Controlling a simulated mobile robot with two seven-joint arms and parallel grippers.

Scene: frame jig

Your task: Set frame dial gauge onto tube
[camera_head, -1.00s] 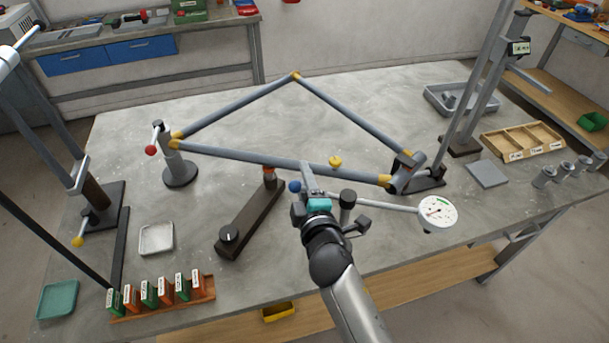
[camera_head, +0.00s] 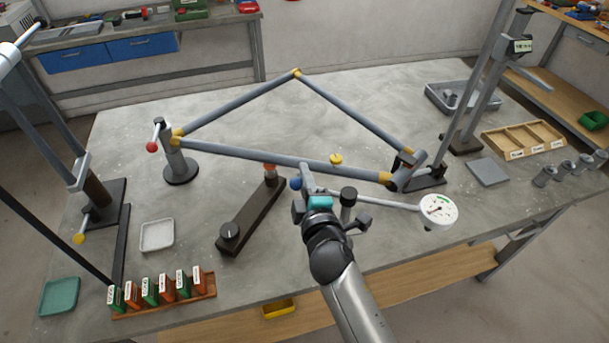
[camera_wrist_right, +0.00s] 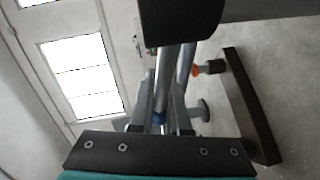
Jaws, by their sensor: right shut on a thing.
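The bicycle-like frame of grey tubes with yellow joints is held above the bench; its long lower tube (camera_head: 255,160) runs from the left post to the right clamp. My right gripper (camera_head: 311,184) is at the near side of this tube, shut on the dial gauge's holder. Whether the holder touches the tube is unclear. My left gripper is not seen.
A dark bar with an orange-tipped post (camera_head: 250,215) stands on the bench below the tube. A rack of green and orange blocks (camera_head: 163,292) is at front left. A wooden divided tray (camera_head: 522,139) and several grey cylinders are at right.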

